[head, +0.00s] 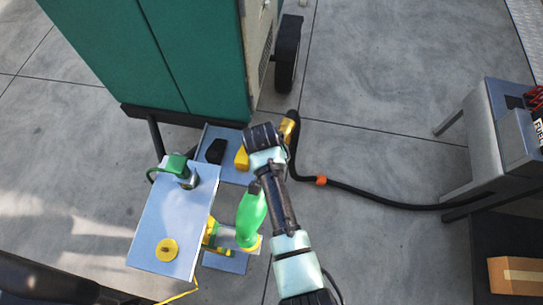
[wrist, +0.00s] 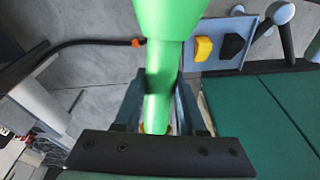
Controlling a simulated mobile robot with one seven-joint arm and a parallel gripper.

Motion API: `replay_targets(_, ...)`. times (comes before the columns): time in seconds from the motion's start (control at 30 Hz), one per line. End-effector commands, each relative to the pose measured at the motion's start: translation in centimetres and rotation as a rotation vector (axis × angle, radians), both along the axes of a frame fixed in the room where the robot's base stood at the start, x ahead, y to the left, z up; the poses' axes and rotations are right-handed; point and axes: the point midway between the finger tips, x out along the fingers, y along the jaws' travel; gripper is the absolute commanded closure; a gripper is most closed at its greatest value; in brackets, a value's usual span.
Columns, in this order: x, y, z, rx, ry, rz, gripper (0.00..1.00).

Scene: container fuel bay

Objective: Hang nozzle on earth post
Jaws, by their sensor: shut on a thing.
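A bright green bulb-shaped piece (head: 251,215), which looks like the nozzle, shows left of my forearm in the head view. In the wrist view the green piece (wrist: 163,95) runs down between the fingers of my gripper (wrist: 163,82), which is shut on it. A black hose (head: 375,196) runs to a brass fitting (head: 288,128) beside my wrist; its join to the green piece is hidden. A yellow-and-green part (head: 210,236), perhaps the earth post, stands just left of the green piece. I cannot tell whether they touch.
A grey-blue table (head: 145,235) at left carries a green clamp (head: 177,165) and a yellow knob (head: 167,250). A lower blue shelf (head: 222,135) holds a black block (head: 216,151) and a yellow block (head: 242,158). A teal cabinet (head: 190,50) stands behind; a grey bench (head: 490,150) stands right.

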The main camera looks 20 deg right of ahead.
Motion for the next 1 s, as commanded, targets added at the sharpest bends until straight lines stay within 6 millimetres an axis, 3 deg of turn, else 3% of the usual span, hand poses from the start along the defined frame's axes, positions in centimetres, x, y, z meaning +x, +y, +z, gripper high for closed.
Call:
replay_targets(0.27,0.1,-0.1,-0.1,-0.001,-0.002,0.0,1.0)
replay_targets(1.0,0.1,-0.1,-2.8,-0.001,-0.003,0.0,1.0)
